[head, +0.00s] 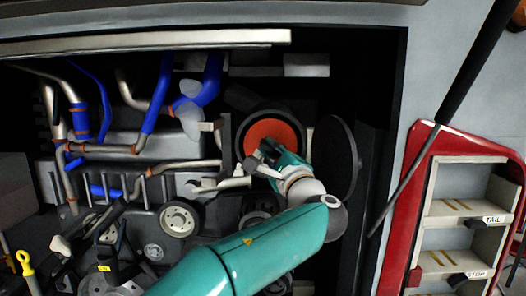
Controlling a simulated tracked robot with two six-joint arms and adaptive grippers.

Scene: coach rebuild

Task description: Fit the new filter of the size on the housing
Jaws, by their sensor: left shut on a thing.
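A round orange filter (273,133) faces me at the mouth of the black round housing (243,120) in the engine bay. My left gripper (262,152) is at the filter's lower edge and is shut on it; the wrist hides part of that edge. I cannot tell how deep the filter sits. A dark round cover (335,160) stands open just right of the housing. No size marking is readable. My right gripper is not in view.
Pipes, blue hoses (156,95) and pulleys (179,219) crowd the bay to the left. A ledge (150,41) runs above. On the right stands a red-framed rack (405,190) with shelves labelled TAIL and another partly legible label. A dark strut (480,60) crosses the upper right.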

